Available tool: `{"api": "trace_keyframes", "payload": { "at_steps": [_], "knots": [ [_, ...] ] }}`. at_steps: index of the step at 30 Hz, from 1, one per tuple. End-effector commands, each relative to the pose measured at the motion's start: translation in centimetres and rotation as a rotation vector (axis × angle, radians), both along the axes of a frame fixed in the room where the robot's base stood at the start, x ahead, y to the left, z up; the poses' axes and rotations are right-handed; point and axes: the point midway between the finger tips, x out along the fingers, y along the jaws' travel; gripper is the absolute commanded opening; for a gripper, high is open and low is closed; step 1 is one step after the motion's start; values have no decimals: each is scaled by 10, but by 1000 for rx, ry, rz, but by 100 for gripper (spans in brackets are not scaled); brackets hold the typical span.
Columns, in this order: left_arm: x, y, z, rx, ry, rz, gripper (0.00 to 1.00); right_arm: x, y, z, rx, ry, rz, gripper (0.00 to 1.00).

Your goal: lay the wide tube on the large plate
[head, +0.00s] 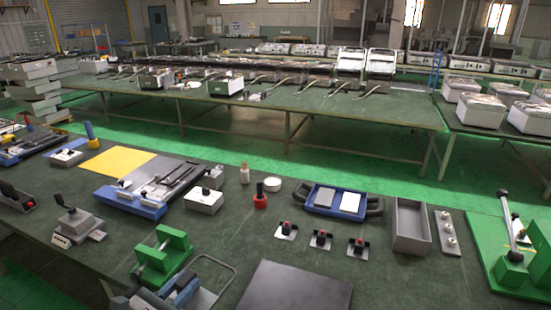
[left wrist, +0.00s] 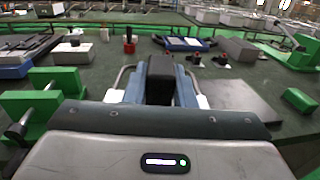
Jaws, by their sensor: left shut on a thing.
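The wide tube (head: 222,263) is a thin grey metal tube bent into a broad loop. My left gripper (head: 182,290), at the bottom left of the head view, is shut on it, and the loop reaches out to the right of the jaws. In the left wrist view parts of the tube (left wrist: 120,80) show on both sides of the gripper (left wrist: 160,80), which hides its middle. The large plate (head: 295,288) is a flat dark grey sheet on the bench, to the right of the tube. It also shows in the left wrist view (left wrist: 238,96). My right gripper is not in view.
A green fixture (head: 165,252) stands close behind my left gripper. Several small red-knobbed clamps (head: 321,240) stand behind the plate. Behind them are a blue tray (head: 320,207) and a grey open bin (head: 410,228). A green press (head: 512,255) stands at the right.

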Motion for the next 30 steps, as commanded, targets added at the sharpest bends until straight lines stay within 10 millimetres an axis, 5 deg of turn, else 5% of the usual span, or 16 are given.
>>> {"api": "trace_keyframes", "payload": {
  "at_steps": [18,27,30],
  "knots": [
    [-39,-2,-28,-16,3,420,0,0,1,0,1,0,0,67],
    [-48,0,-30,0,1,493,0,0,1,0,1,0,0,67],
    [-48,0,-30,0,1,493,0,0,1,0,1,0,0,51]
  ]
}}
